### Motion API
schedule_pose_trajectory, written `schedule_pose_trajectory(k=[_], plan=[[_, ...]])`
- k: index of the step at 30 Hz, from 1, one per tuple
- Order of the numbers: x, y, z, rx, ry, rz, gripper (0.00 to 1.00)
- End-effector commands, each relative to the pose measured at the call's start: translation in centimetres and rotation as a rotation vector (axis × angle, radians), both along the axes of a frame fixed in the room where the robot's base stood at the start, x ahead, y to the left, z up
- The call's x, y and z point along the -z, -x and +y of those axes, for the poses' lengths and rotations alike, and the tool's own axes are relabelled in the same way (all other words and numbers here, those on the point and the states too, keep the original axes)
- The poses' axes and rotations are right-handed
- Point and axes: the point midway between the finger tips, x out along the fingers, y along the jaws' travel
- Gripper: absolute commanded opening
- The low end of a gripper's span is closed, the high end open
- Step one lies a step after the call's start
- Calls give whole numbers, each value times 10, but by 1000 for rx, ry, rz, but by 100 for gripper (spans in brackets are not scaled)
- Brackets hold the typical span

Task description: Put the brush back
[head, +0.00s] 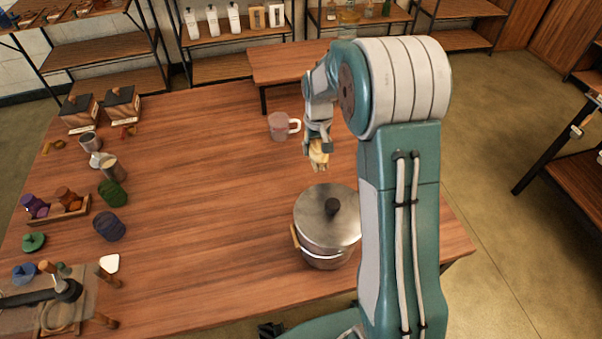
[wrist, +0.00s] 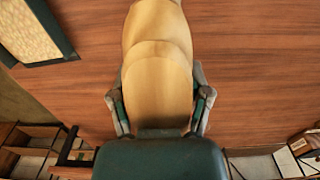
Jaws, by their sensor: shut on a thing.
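My gripper (head: 318,147) is above the wooden table, between the pink mug and the steel pot in the head view. It is shut on a pale tan, rounded wooden piece (head: 319,158), which looks like the brush. In the wrist view the brush (wrist: 157,75) fills the space between the two fingers and reaches past the top edge. Its bristles cannot be made out, and its far end is out of the wrist view.
A lidded steel pot (head: 322,244) stands below my gripper, and a pink mug (head: 279,127) behind it. A low wooden riser (head: 290,62) is at the back. Yarn balls (head: 112,193), cups and dark-topped boxes (head: 122,104) line the left. The table's middle is clear.

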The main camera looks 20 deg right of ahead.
Motion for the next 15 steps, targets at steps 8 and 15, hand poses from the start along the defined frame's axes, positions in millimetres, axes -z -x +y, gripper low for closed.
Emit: schedule_pose_trajectory(k=[8,15], plan=[[43,6,33,0,0,3,6],[59,8,46,-1,0,4,6]])
